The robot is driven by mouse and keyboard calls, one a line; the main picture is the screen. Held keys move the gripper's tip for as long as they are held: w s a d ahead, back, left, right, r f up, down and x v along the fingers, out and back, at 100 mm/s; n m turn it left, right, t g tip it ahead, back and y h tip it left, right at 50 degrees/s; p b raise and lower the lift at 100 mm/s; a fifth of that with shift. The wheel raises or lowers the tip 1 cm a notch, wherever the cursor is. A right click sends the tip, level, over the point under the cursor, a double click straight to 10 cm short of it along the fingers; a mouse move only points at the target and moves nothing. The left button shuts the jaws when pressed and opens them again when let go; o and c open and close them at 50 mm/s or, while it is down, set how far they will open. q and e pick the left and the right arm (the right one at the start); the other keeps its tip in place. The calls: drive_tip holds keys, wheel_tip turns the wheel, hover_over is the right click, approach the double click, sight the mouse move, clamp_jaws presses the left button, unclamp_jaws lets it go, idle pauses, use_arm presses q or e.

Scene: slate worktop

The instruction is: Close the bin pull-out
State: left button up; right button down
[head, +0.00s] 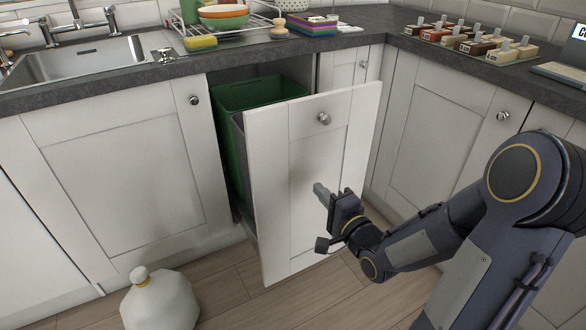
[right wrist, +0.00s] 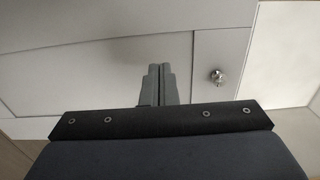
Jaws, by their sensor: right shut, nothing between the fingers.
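The bin pull-out (head: 268,165) has a white panelled front with a round metal knob (head: 323,118). It stands out from the cabinet, and a green bin (head: 232,150) shows in the gap behind the front. My right gripper (head: 320,190) is shut and empty, with its fingertips at the middle of the front panel. In the right wrist view the shut fingers (right wrist: 160,75) point at the white panel, with the knob (right wrist: 217,76) to their right. I cannot tell whether the fingertips touch the panel. My left gripper is not in view.

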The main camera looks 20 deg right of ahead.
sight(293, 161)
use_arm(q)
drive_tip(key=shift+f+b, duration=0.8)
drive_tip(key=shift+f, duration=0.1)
use_arm(e)
drive_tip(key=w, duration=1.1)
drive_tip(key=shift+a, duration=0.4)
drive_tip(key=shift+w, duration=0.15)
